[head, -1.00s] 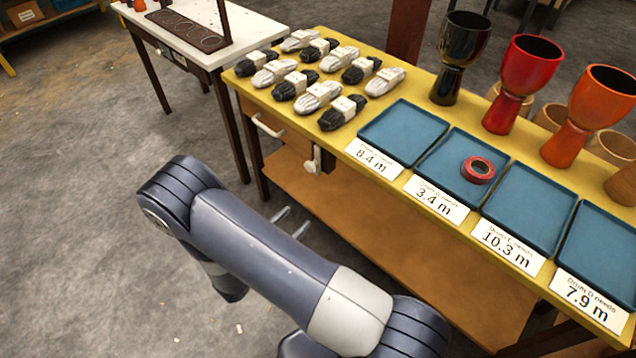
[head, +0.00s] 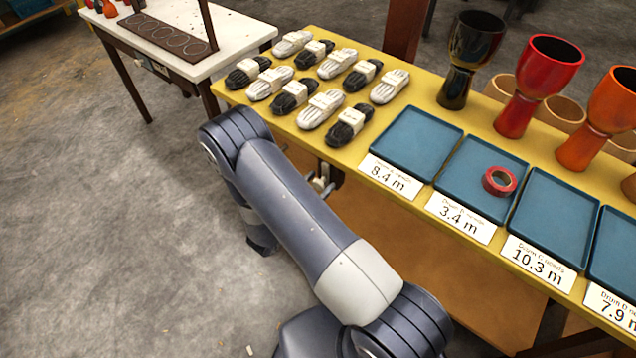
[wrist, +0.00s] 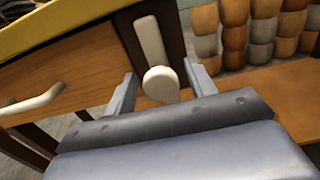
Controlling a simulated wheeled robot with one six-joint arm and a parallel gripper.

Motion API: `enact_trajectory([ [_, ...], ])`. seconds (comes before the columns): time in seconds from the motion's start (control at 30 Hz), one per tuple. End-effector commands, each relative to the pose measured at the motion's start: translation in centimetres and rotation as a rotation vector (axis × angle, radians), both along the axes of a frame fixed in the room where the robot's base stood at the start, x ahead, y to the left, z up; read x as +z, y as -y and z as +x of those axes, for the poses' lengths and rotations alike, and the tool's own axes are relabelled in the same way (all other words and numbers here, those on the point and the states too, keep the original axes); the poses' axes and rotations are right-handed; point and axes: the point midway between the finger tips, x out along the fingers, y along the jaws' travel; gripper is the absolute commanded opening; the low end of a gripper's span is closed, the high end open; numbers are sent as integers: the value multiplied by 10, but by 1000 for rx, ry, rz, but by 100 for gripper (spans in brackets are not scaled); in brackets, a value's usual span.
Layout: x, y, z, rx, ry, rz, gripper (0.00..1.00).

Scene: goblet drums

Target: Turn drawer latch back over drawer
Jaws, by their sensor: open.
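The drawer latch (wrist: 149,42) is a pale bar with a round knob (wrist: 160,84) at its lower end. It hangs along the dark post to the right of the wooden drawer (wrist: 75,82), and does not lie across the drawer front. The drawer has a pale handle (wrist: 32,103) and looks shut. My gripper (wrist: 160,71) is open, with one finger on each side of the knob. Whether either finger touches it I cannot tell. In the head view my arm hides the drawer and most of the latch area.
The yellow bench top (head: 398,104) above holds several black and white rope bundles, blue trays (head: 417,142) and goblet drums. A brown lower shelf (head: 400,245) runs underneath. Stacked rounded bundles (wrist: 235,30) stand behind the post. Open floor lies to the left.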

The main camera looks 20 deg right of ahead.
Motion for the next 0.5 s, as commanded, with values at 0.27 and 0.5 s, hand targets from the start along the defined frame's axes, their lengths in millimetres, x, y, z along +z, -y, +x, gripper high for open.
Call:
enact_trajectory([
  [0.27,0,2,2,1,0,0,52],
  [0.5,0,2,2,0,0,0,38],
])
